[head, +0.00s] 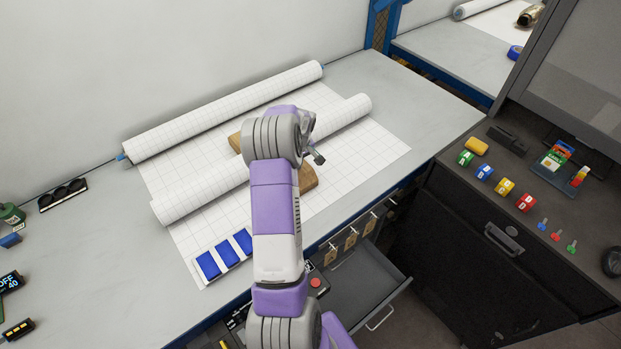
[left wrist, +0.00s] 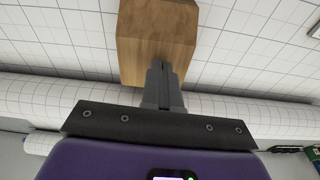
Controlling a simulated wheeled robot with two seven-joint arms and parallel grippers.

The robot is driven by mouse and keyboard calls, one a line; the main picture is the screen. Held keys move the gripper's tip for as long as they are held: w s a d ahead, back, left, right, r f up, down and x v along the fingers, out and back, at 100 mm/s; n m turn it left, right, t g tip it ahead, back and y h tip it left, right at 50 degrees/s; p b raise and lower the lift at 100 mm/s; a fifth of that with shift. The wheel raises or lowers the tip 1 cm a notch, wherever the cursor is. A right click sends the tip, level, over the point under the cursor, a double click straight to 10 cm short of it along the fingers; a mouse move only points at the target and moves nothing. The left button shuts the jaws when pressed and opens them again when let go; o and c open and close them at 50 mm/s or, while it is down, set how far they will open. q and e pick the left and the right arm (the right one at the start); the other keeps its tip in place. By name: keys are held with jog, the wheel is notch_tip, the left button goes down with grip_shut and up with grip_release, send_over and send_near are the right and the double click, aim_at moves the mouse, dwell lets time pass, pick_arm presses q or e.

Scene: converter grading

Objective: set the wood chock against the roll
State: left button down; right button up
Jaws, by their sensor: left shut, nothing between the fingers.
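A brown wood chock (head: 308,178) lies on the gridded sheet in front of the near paper roll (head: 212,188), partly hidden by my arm. In the left wrist view the chock (left wrist: 150,42) has its near end at or close to the roll (left wrist: 40,95); whether they touch is hidden. A second piece of wood (head: 236,142) shows between the two rolls, behind the near one. My left gripper (head: 319,158) is shut and empty. In the left wrist view its fingers (left wrist: 158,68) overlap the chock's end; I cannot tell whether they touch it. My right gripper is out of view.
A far roll (head: 225,110) lies along the wall side. Several blue cards (head: 208,264) lie on the sheet's front edge. An open drawer (head: 365,285) juts out below the table. A dark cabinet (head: 500,220) with small coloured items stands at the right. The table's right end is clear.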

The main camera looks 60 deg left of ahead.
pick_arm(q)
send_near(305, 189)
jog(key=d+f, duration=0.2)
jog(key=d, duration=0.1)
jog(key=d+m, duration=0.1)
jog(key=m, duration=0.2)
jog(key=s+d+m+g, duration=0.1)
jog(key=d+m, duration=0.1)
jog(key=m, duration=0.1)
jog(key=d+f+m+y, duration=0.1)
jog(key=m, duration=0.2)
jog(key=shift+s+d+g, duration=0.35)
jog(key=shift+d+g, duration=0.05)
jog(key=w+d+r+m+t+y+p, duration=0.1)
jog(key=d+m+y, duration=0.15)
jog(key=m, duration=1.15)
jog(key=w+d+r+m+t+y, duration=0.15)
jog(key=m+y, duration=0.25)
jog(key=m, duration=0.9)
jog(key=shift+g, duration=0.45)
jog(key=x, duration=0.6)
jog(key=b+x, duration=0.1)
jog(key=x, duration=0.2)
jog(key=shift+s+a+f, duration=0.15)
jog(key=shift+s+f, duration=0.15)
jog(key=shift+f, duration=0.05)
jog(key=a, duration=0.3)
jog(key=shift+a+r, duration=0.1)
jog(key=shift+a, duration=0.4)
